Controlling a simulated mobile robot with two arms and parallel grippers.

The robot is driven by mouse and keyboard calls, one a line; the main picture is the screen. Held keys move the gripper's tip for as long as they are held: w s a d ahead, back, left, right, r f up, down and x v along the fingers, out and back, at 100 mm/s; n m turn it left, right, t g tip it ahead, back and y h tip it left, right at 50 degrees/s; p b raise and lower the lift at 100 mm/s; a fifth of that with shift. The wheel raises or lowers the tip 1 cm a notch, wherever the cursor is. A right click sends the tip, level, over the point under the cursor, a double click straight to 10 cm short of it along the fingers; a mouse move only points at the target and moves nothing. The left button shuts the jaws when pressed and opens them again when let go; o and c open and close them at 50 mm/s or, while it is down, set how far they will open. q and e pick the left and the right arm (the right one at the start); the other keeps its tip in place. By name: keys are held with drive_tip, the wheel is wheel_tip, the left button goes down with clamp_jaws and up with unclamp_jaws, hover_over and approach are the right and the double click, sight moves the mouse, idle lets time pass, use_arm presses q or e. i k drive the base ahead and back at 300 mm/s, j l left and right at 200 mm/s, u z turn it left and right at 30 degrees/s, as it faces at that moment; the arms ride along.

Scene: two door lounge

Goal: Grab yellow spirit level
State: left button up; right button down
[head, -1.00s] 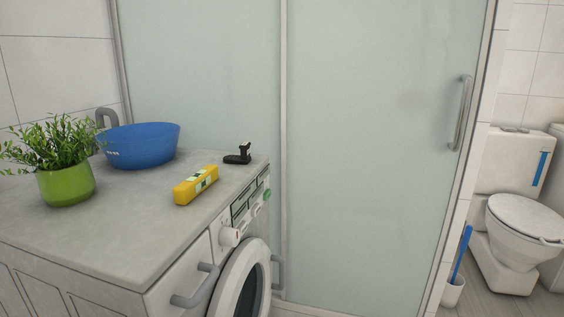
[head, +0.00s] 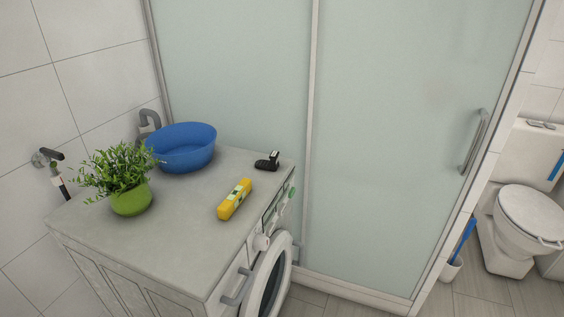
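The yellow spirit level (head: 235,199) lies flat on the grey countertop (head: 160,248) above the washing machine, near the counter's right edge. It has pale green parts on its top and side. Nothing covers it. Neither of my grippers shows in the head view.
A blue basin (head: 182,150) and a green potted plant (head: 130,199) stand to the left on the counter. A small black object (head: 268,161) lies behind the level. The washing machine's round door (head: 268,282) is below. A glass shower door (head: 400,130) stands behind; a toilet (head: 525,220) is at right.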

sight(228, 207)
drive_tip(key=k+j, duration=0.9)
drive_tip(key=k, duration=0.15)
